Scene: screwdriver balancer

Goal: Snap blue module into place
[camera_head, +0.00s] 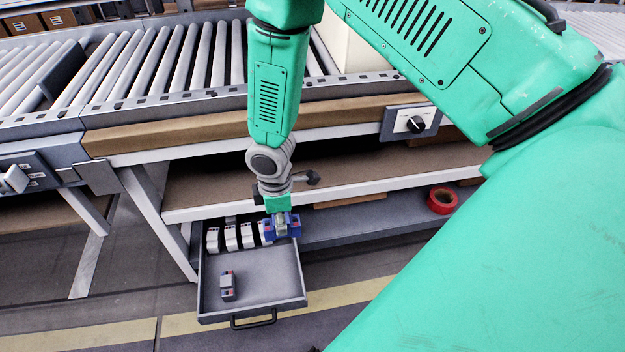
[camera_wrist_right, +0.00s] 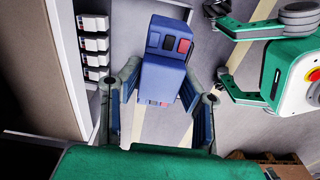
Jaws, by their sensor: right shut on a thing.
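The blue module (camera_head: 293,228) is held by my right gripper (camera_head: 281,218) at the back right of the pulled-out grey drawer (camera_head: 265,272). In the right wrist view the blue module (camera_wrist_right: 163,72) stands between the two fingers (camera_wrist_right: 158,98), with dark and red marks on its face. The right gripper is shut on it. Several white modules (camera_head: 231,238) stand in a row along the drawer's back, left of the blue module. They also show in the wrist view (camera_wrist_right: 95,45). In the head view I cannot tell whether the blue module touches the drawer.
A loose grey-white module (camera_head: 228,283) lies at the drawer's left front; the floor around it is clear. Shelves (camera_head: 380,182) and a roller conveyor (camera_head: 160,65) stand behind. A red tape roll (camera_head: 442,200) lies on the lower shelf.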

